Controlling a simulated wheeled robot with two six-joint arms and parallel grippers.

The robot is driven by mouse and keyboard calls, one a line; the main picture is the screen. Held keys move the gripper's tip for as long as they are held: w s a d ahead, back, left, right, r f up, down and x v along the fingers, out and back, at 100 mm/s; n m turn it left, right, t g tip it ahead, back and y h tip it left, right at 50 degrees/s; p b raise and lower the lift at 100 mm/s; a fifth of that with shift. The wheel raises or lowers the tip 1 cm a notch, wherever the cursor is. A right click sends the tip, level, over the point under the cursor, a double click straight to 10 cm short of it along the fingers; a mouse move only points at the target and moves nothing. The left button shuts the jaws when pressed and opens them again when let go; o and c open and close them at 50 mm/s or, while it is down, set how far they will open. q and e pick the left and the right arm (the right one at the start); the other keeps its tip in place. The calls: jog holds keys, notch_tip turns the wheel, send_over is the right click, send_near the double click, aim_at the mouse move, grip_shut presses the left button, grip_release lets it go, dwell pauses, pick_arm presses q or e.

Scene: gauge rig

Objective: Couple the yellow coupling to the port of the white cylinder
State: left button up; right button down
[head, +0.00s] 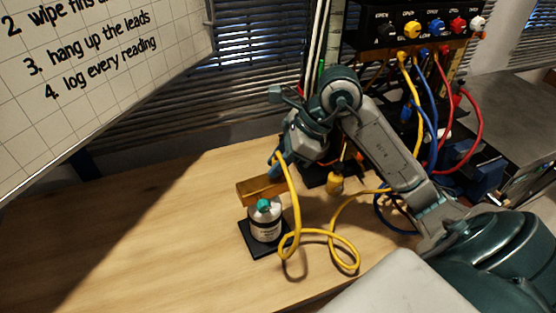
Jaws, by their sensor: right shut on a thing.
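The white cylinder (265,227) stands upright on a black base plate (249,240) on the wooden table. It has a teal fitting (264,205) on top; its port is too small to make out clearly. My right gripper (279,166) is above and slightly right of the cylinder, apart from it, and shut on the yellow coupling (277,155). The coupling is mostly hidden by the fingers. Its yellow hose (296,205) hangs down from the gripper and loops on the table right of the cylinder. My left gripper is not in view.
A brass-coloured block (258,190) lies just behind the cylinder. A small yellow object (335,183) is to the right, under my right arm. A panel (420,35) with coloured sockets and hanging leads stands at the back right. The table's left side is clear.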

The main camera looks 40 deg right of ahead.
jog(key=shift+f+b, duration=0.25)
jog(key=shift+b, duration=0.05)
dwell(0.6)
jog(key=c, duration=0.9)
grip_release()
jog(key=shift+o, duration=0.2)
